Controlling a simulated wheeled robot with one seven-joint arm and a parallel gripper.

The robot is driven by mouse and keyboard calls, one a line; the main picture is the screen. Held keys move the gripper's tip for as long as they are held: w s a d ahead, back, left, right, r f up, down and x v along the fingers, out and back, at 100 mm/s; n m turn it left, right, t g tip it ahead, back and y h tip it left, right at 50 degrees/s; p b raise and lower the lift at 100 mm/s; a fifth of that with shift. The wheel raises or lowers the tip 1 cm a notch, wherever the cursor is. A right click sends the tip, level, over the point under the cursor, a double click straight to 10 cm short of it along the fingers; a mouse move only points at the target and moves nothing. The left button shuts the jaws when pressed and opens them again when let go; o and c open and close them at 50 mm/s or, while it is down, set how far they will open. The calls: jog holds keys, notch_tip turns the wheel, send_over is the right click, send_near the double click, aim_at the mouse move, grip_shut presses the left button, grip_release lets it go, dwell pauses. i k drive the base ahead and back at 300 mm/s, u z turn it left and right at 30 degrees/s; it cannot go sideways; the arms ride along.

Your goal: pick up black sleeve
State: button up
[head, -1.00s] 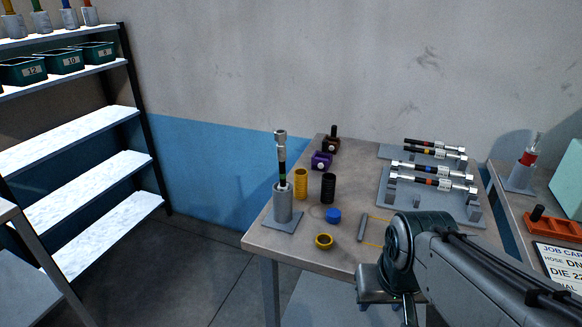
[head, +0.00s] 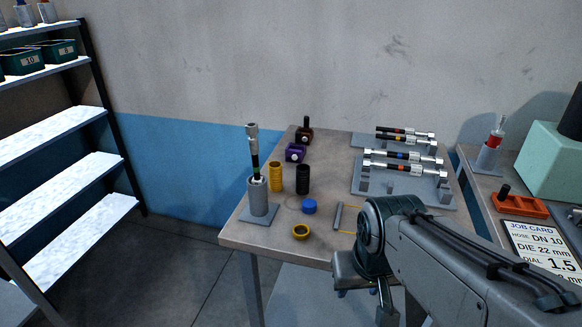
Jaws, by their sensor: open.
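The black sleeve (head: 303,179) stands upright on the workbench (head: 262,236), just right of a yellow sleeve (head: 276,176). It is a short dark cylinder with nothing on top of it. My gripper (head: 362,292) hangs at the bench's front edge, to the right of the sleeve and nearer to me. It is open and apart from the sleeve. My arm hides part of the gripper and the bench's front right.
A grey stand with an upright hose (head: 257,194) is left of the sleeves. A blue cap (head: 309,206), a yellow ring (head: 301,231) and a grey bar (head: 338,216) lie in front. Purple (head: 295,153) and brown (head: 304,136) blocks stand behind. Racked hoses (head: 403,160) are at right.

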aim_at(303, 170)
jog(key=u, duration=2.2)
jog(key=i, duration=1.3)
jog(key=z, duration=2.85)
jog(key=i, duration=0.5)
jog(key=z, duration=0.05)
